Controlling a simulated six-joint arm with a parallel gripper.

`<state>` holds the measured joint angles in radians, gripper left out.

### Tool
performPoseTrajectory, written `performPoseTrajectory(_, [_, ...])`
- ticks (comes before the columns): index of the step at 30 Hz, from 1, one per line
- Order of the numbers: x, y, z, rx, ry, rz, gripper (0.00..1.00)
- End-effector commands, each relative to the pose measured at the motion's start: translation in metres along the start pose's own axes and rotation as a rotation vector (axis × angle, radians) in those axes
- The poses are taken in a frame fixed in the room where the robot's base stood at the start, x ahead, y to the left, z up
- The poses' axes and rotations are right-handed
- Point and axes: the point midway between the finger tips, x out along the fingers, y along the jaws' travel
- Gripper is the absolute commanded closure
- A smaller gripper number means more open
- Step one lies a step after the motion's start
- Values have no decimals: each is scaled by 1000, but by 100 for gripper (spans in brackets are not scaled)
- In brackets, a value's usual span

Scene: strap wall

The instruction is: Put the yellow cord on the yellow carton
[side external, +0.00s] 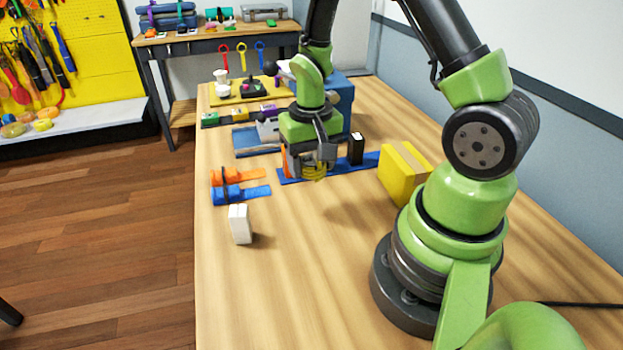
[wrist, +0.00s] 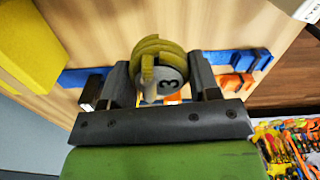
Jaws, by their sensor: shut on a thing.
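The yellow cord is a coil around a grey disc marked 3. It sits between the fingers of my gripper (side external: 313,162), which is shut on it; the cord (wrist: 158,52) is clear in the wrist view. In the side view the cord (side external: 314,172) hangs low under the fingers, above the blue strip, apart from the carton. The yellow carton (side external: 404,172) stands on the table to the right of my gripper, near my arm's base. It also shows at the upper left of the wrist view (wrist: 38,42).
A blue strip (side external: 295,177) lies under my gripper, with a black box (side external: 356,148) standing near it. Orange (side external: 254,175) and blue (side external: 255,192) straps lie left. A white box (side external: 240,224) stands in front. A blue box (side external: 344,100) is behind my gripper.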

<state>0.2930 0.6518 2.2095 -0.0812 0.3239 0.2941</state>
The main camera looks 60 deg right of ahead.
Motion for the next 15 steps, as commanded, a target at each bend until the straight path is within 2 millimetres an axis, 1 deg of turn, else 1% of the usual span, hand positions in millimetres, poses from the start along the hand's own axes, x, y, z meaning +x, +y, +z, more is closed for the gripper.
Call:
performPoseTrajectory(1, [-6,0,-1,0,5,-2,68])
performPoseTrajectory(3, [-12,0,-1,-1,4,-1,68])
performPoseTrajectory(5, [-14,0,0,-1,2,0,68])
performPoseTrajectory(8, [-19,7,-3,1,3,-1,68])
performPoseTrajectory(11, [-28,26,-9,0,4,-1,68])
performPoseTrajectory(14, [-41,57,-15,-7,6,0,68])
performPoseTrajectory(15, [-47,72,-16,-10,7,0,68])
